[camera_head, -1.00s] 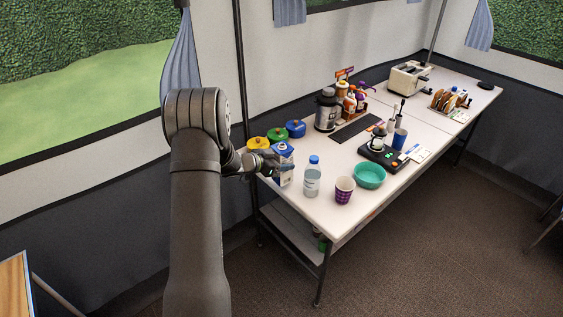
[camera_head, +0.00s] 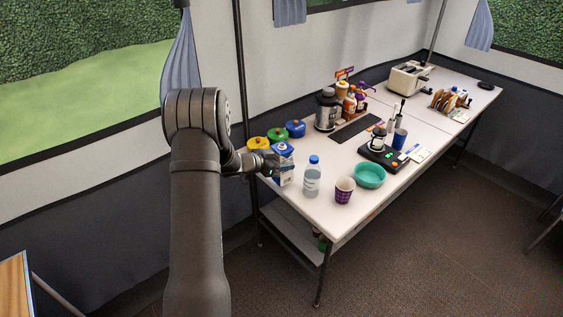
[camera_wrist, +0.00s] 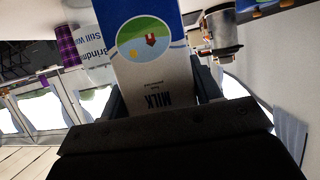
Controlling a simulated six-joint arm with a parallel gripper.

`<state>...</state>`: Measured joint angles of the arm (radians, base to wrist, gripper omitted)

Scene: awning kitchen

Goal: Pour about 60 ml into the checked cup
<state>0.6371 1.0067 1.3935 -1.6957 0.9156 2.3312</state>
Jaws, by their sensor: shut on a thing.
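The checked cup (camera_head: 344,190) is purple and white and stands upright near the table's front edge. It also shows in the wrist view (camera_wrist: 67,46). A blue and white milk carton (camera_head: 284,166) is at the table's left end, upright. My gripper (camera_head: 266,163) is shut on the carton from its left side. In the wrist view the carton (camera_wrist: 152,62) lies between the two fingers, with its printed word upside down. A clear water bottle (camera_head: 312,178) with a blue cap stands between the carton and the cup. The inside of the cup cannot be made out.
A teal bowl (camera_head: 370,175) is just right of the cup. A black scale (camera_head: 380,153) with a small pot lies behind it. Yellow, green and blue-lidded canisters (camera_head: 277,136) stand behind the carton. A steel flask (camera_head: 326,110) is farther back.

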